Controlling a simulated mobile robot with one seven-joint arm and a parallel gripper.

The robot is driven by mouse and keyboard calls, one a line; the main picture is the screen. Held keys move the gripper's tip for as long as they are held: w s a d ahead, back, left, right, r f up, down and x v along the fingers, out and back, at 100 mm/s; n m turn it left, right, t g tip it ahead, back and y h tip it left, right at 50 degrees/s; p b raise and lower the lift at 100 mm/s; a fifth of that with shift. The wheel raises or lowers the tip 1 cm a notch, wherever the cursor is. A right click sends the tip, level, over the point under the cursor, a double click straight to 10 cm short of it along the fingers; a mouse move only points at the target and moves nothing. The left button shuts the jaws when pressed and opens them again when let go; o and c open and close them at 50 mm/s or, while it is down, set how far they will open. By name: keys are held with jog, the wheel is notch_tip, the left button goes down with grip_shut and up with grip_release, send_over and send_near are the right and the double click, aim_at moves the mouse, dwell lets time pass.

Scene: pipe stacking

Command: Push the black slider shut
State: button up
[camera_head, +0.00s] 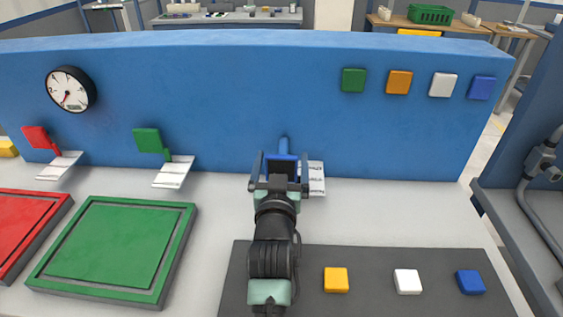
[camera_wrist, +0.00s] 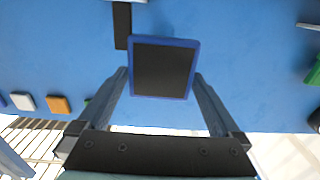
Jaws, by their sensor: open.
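My gripper (camera_head: 281,157) is in front of the blue wall panel, its two fingers spread apart. In the wrist view my gripper (camera_wrist: 160,76) frames a square plate with a blue rim and a dark face (camera_wrist: 163,68). The plate sits between or just beyond the fingertips; I cannot tell whether they touch it. A narrow black strip (camera_wrist: 122,25) lies on the blue panel beside the plate, partly behind it; it may be part of the black slider. In the head view a blue piece (camera_head: 283,147) shows between the fingers; the slider itself is hidden there.
A white label (camera_head: 316,178) is right of my gripper. Green (camera_head: 148,140) and red (camera_head: 36,137) flags and a gauge (camera_head: 70,89) are left. Coloured buttons (camera_head: 399,82) are upper right. A dark board (camera_head: 375,260) and a green pad (camera_head: 115,243) lie in front.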

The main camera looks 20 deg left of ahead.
aim_at(283, 152)
grip_shut()
jog(key=shift+w+a+f+b, duration=0.1)
jog(key=shift+w+a+b, duration=0.1)
jog(key=shift+w+b, duration=0.55)
jog(key=shift+w+a+f+b, duration=0.15)
jog(key=shift+w+b, duration=0.3)
jog(key=shift+w, duration=0.55)
jog(key=shift+w+a+r, duration=0.1)
jog(key=shift+w+r, duration=0.1)
jog(key=shift+w, duration=0.1)
